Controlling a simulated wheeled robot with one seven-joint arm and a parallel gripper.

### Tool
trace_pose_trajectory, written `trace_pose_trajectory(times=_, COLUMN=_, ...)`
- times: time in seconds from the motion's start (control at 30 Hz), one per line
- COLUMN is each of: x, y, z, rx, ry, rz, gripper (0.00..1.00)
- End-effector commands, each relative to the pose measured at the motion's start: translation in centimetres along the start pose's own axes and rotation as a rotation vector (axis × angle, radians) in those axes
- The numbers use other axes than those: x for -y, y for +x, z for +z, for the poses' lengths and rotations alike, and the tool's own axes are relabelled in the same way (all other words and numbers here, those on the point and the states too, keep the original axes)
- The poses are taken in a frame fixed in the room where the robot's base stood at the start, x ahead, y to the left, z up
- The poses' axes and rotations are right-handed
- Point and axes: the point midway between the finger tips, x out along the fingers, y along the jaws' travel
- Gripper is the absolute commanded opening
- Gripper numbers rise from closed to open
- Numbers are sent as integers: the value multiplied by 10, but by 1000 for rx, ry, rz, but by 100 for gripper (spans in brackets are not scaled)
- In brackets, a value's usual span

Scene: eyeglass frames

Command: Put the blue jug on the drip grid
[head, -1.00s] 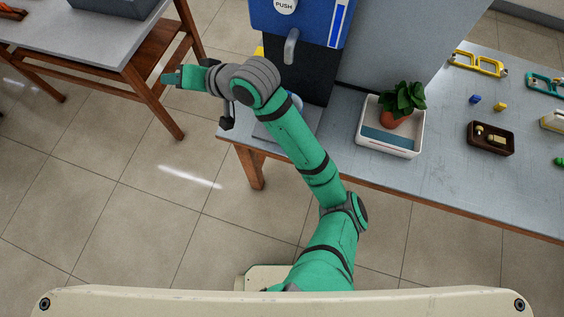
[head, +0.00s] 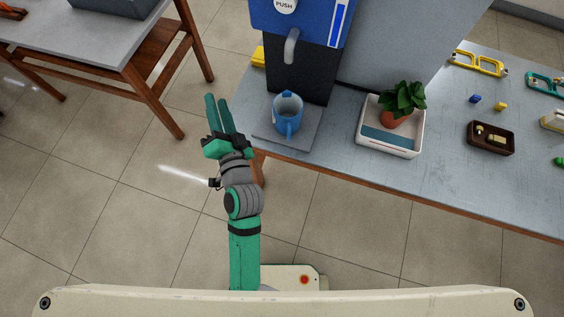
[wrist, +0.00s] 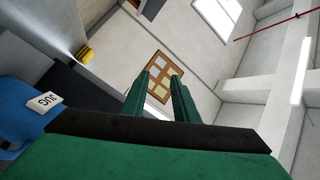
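The blue jug (head: 288,116) stands upright on the grey drip grid (head: 268,133) under the dispenser's spout, with its handle toward the front edge. My gripper (head: 217,102) is to the left of the jug and grid, beyond the table's left edge, apart from both. Its two green fingers are spread with nothing between them. In the wrist view the open fingers (wrist: 160,95) point toward a far wall.
The blue and black dispenser (head: 300,65) rises behind the jug. A white tray (head: 365,145) with a potted plant (head: 397,112) stands right of the grid. A brown box (head: 491,138) and eyeglass frames (head: 478,63) lie farther right. Open floor is left of the table.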

Motion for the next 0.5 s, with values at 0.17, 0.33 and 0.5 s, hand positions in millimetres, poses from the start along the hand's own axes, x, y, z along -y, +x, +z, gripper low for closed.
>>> trace_pose_trajectory(times=0.17, x=-50, y=-61, z=14, rx=-59, ry=-105, rz=144, gripper=27)
trace_pose_trajectory(times=0.33, x=-86, y=-128, z=20, rx=-81, ry=-259, rz=268, gripper=27)
trace_pose_trajectory(times=0.5, x=-110, y=-198, z=20, rx=-63, ry=-457, rz=366, gripper=27)
